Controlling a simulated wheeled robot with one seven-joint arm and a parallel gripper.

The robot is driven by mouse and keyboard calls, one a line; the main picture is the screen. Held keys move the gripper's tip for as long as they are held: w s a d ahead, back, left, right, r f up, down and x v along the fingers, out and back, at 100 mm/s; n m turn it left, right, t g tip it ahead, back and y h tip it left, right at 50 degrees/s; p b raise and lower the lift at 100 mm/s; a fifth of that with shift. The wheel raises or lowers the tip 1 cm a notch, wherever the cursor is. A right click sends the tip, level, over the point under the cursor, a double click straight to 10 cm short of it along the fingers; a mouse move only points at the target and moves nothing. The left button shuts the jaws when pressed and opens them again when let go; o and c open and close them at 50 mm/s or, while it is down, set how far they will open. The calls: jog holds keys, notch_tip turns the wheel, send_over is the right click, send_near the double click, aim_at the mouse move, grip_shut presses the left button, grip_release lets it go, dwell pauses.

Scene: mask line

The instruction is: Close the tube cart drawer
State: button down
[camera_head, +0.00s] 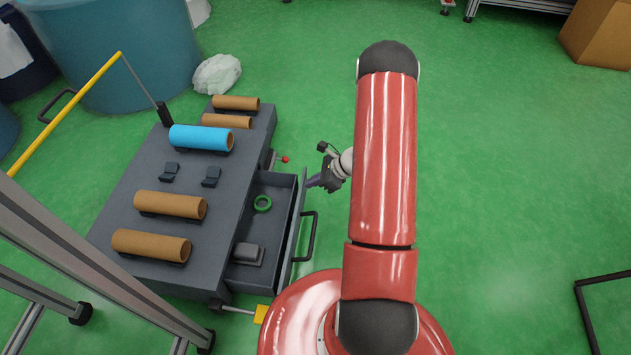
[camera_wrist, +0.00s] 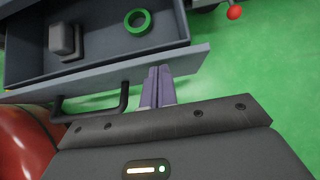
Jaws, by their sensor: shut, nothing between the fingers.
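The grey tube cart (camera_head: 110,206) stands at the left in the head view, with brown tubes and one blue tube on top. Its drawer (camera_head: 283,225) is pulled out on the right side, and its inside is visible. The drawer front (camera_wrist: 120,75) carries a dark bar handle (camera_head: 307,237), which also shows in the wrist view (camera_wrist: 95,113). My gripper (camera_head: 314,182) is shut and empty. Its fingertips (camera_wrist: 158,72) are at the outer face of the drawer front, beside the handle; I cannot tell whether they touch it.
A green ring (camera_head: 262,204) and a grey block (camera_head: 246,253) lie in the drawer. A metal frame (camera_head: 70,245) stands at left.

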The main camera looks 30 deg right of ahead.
jog(key=w+a+b, duration=0.3)
jog(key=w+a, duration=0.5)
jog(key=a, duration=0.4)
jog(key=shift+w+a, duration=0.2)
jog(key=shift+a, duration=0.05)
jog(key=shift+a+r, duration=0.1)
